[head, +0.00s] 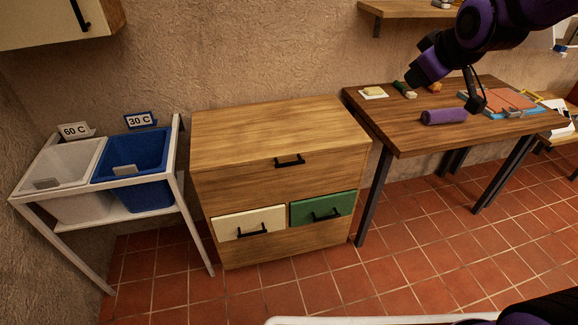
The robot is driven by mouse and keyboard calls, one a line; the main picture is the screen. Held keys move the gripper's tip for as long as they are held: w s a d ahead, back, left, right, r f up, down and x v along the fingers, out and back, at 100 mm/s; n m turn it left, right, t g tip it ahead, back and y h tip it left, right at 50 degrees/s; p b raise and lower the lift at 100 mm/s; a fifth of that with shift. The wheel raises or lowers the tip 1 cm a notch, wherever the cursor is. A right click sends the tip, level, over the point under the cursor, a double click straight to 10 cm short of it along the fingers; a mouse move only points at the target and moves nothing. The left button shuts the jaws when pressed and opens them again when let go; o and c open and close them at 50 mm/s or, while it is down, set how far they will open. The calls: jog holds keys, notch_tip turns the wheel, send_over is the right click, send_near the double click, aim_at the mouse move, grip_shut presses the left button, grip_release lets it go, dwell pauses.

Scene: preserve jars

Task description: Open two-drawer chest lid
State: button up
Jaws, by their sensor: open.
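The wooden two-drawer chest (275,185) stands against the wall in the middle of the head view. Its lid (270,130) lies flat and looks shut, with nothing on it. A black bar handle (289,161) sits at the front, just under the lid's edge. A cream drawer (249,224) and a green drawer (322,209) below both look shut, each with a black handle. My gripper (476,103) is small and dark, open, above the table to the right of the chest, well away from the lid handle.
A wooden table (420,134) stands right of the chest, with a purple roll (444,116), small items and a blue-edged tray on it. A white rack with a white bin (62,180) and a blue bin (133,172) stands left. The tiled floor before the chest is mostly clear.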

jog(key=w+a+f+n+t+y, duration=0.1)
jog(key=w+a+f+n, duration=0.35)
jog(key=w+f, duration=0.45)
jog(key=n+t+y, duration=0.2)
jog(key=n+y, duration=0.3)
jog(key=n, duration=0.3)
send_near(291, 165)
jog(key=w+d+r, duration=0.5)
jog(key=r, duration=0.5)
jog(key=s+a+f+n+y, duration=0.1)
jog(key=s+a+f+n, duration=0.1)
jog(key=f, duration=0.4)
jog(key=s+a+f+n+y, duration=0.2)
jog(key=f+n, duration=0.1)
jog(key=f, duration=0.3)
jog(key=shift+m, duration=0.25)
jog(key=x, duration=1)
jog(key=shift+w+r, duration=0.1)
jog(key=shift+r, duration=0.15)
grip_shut()
